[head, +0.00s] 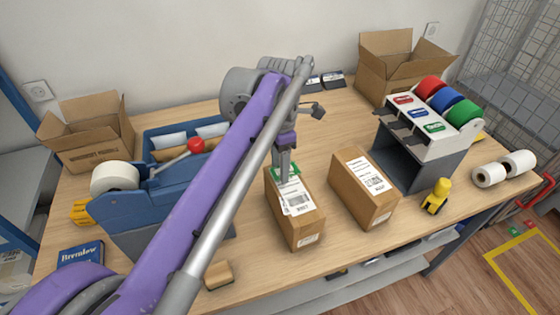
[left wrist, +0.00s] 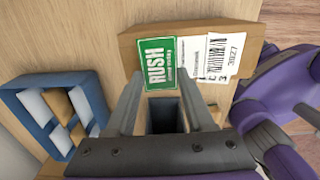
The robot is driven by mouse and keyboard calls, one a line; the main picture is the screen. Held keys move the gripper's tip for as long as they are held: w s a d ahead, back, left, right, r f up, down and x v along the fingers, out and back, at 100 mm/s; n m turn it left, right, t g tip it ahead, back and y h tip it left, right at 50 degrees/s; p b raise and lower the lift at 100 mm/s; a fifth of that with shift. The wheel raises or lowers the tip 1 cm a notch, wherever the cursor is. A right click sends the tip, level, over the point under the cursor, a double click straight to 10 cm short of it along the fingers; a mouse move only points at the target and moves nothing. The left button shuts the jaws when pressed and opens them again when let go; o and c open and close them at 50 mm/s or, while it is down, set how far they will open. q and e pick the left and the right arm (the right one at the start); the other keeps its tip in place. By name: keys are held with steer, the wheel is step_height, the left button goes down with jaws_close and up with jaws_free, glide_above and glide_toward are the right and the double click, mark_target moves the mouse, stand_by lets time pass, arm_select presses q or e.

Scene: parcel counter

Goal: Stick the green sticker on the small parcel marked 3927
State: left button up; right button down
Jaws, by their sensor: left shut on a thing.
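The small parcel marked 3927 (head: 308,232) is a brown box on the wooden counter. It carries a white label with a barcode, and the number reads in the left wrist view (left wrist: 245,38). My left gripper (head: 284,172) points down over the parcel's far end and is shut on the green sticker (head: 278,176). In the left wrist view the sticker (left wrist: 157,64) reads RUSH and lies over the parcel's end, beside the label. I cannot tell whether it touches the cardboard. My right gripper is not in view.
A second brown parcel (head: 366,196) stands just right. Beyond it is the sticker dispenser (head: 425,146) with red, blue and green rolls. A blue tape dispenser (head: 137,208) stands at left. Open cartons (head: 88,140) and (head: 396,68) are at the back. A yellow object (head: 436,196) sits near the right edge.

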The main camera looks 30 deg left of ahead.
arm_select(q)
steer(key=o, duration=0.8)
steer(key=shift+o, duration=0.2)
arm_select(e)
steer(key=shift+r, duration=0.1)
arm_select(q)
steer(key=shift+r+p, duration=2.1)
steer(key=shift+r, duration=0.7)
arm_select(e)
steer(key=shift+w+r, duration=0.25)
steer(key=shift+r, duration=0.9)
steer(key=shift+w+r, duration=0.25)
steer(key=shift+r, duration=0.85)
arm_select(q)
step_height(320, 180, up, 8)
steer(key=p, duration=0.4)
steer(key=shift+w+p, duration=0.15)
steer(key=shift+p, duration=0.25)
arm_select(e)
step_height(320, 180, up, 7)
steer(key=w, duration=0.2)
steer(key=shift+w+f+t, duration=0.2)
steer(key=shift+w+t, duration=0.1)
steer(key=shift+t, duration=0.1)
